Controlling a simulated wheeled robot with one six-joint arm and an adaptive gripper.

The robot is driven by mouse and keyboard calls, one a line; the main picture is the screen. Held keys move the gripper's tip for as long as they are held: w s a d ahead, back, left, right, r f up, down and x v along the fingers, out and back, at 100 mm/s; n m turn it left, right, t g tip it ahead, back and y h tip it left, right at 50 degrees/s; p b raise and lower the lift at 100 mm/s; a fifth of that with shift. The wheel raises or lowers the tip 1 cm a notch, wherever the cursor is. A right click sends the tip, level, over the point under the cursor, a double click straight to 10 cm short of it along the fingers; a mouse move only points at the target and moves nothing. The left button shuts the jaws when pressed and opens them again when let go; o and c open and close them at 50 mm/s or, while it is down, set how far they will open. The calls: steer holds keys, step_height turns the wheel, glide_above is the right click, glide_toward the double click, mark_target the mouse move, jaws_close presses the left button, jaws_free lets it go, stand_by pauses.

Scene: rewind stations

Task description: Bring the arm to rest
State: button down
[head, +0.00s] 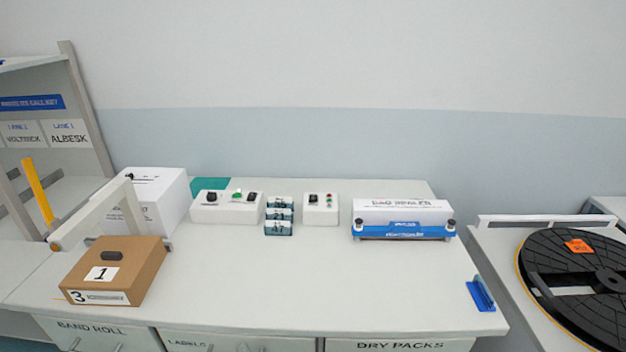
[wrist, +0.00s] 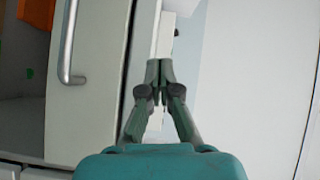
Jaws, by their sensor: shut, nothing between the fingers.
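My gripper (wrist: 159,72) shows in the wrist view with its two dark grey-green fingers together and nothing between them. Its teal body fills the bottom middle of that view. The fingers point toward a narrow gap between pale panels. A white panel with a metal bar handle (wrist: 68,45) is to the left of the fingers, apart from them. My gripper and arm do not show in the head view.
The white bench (head: 340,290) carries a brown box (head: 140,265), control boxes (head: 226,208), a bag sealer (head: 403,218) and a blue holder (head: 481,294). A black reel (head: 575,265) lies at the right. The bench's front middle is clear. Drawers (head: 236,342) line its front.

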steer(key=s+d+f+n+t+h, duration=0.1)
steer(key=s+d+f+n+h, duration=0.15)
steer(key=s+d, duration=0.85)
steer(key=s+d+f+n+h, duration=0.1)
steer(key=s+d+f+h, duration=0.25)
steer(key=s+d, duration=0.7)
steer(key=s+d+r+n+h, duration=0.2)
steer(key=s+d+r, duration=0.3)
steer(key=s, duration=0.4)
steer(key=s+d+r+n+h, duration=0.2)
steer(key=s+d+r+n, duration=0.1)
steer(key=s+d+r, duration=0.3)
steer(key=s+d, duration=0.1)
steer(key=s, duration=0.1)
steer(key=shift+s+r+h, duration=0.2)
steer(key=shift+s+h, duration=0.1)
steer(key=shift+s, duration=0.1)
